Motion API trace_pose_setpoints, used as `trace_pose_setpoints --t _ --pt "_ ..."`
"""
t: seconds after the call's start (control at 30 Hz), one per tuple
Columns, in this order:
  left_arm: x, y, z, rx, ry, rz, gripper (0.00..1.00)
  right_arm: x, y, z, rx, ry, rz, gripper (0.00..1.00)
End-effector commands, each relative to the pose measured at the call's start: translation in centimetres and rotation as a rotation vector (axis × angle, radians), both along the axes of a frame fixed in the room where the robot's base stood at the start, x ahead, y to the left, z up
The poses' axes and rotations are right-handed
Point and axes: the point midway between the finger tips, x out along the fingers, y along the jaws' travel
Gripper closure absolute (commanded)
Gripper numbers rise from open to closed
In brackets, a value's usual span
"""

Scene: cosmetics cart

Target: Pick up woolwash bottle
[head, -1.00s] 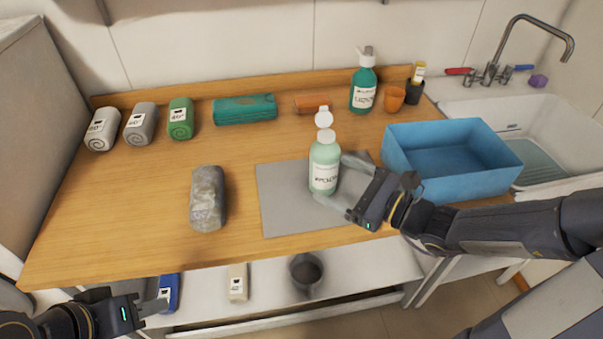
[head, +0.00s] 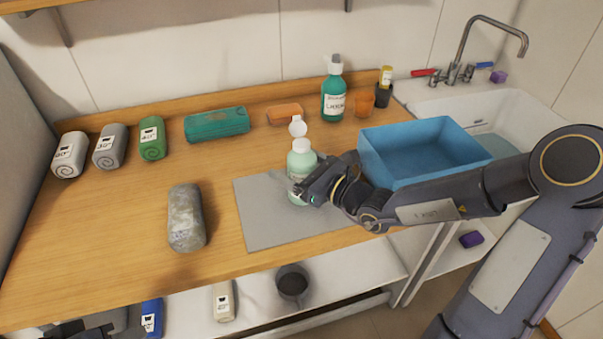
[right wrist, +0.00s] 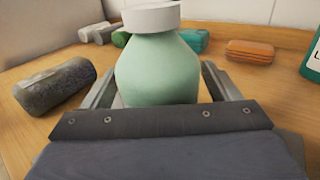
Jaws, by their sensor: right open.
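The woolwash bottle is a light green bottle (head: 300,162) with a white flip cap raised open. It stands upright on a grey mat (head: 258,220) on the wooden counter. My right gripper (head: 303,192) is at its lower right side and hides part of its label. In the right wrist view the bottle (right wrist: 157,72) stands between the two spread fingers of my open right gripper (right wrist: 158,92). A slim gap shows beside the body; contact cannot be told. My left gripper (head: 92,324) is only partly in view at the bottom left edge; its jaws cannot be made out.
A blue bin (head: 415,168) stands just right of the mat, under my right arm. A grey stone-like roll (head: 186,217) lies left. Rolled towels (head: 152,138), a teal pump bottle (head: 333,98) and an orange cup (head: 364,103) line the back. A sink (head: 500,110) is at right.

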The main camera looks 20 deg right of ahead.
Motion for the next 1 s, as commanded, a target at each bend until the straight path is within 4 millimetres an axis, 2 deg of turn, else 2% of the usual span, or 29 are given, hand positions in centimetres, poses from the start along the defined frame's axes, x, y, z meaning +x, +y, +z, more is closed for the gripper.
trace_pose_setpoints --t 0.1,0.4,0.5,0.77,0.87,1.0 --pt "0.0 0.0 0.0 0.000 0.000 0.000 0.64 0.0 0.0 0.0 0.000 0.000 0.000 0.19" --pt "0.0 0.0 0.0 0.000 0.000 0.000 0.64 -0.1 0.0 0.0 -0.001 0.001 0.000 0.58" --pt "0.0 0.0 0.0 0.000 0.000 0.000 0.64 -0.1 0.0 0.0 0.000 0.000 0.000 0.68" --pt "0.0 0.0 0.0 0.000 0.000 0.000 0.64 -0.1 0.0 0.2 -0.001 -0.001 0.000 0.68" --pt "0.0 0.0 0.2 0.000 0.000 0.000 0.64 0.0 0.0 0.8 -0.002 -0.002 0.001 0.68" --pt "0.0 0.0 0.6 0.000 0.000 0.000 0.64 0.0 0.0 2.7 -0.005 -0.005 0.000 0.68"
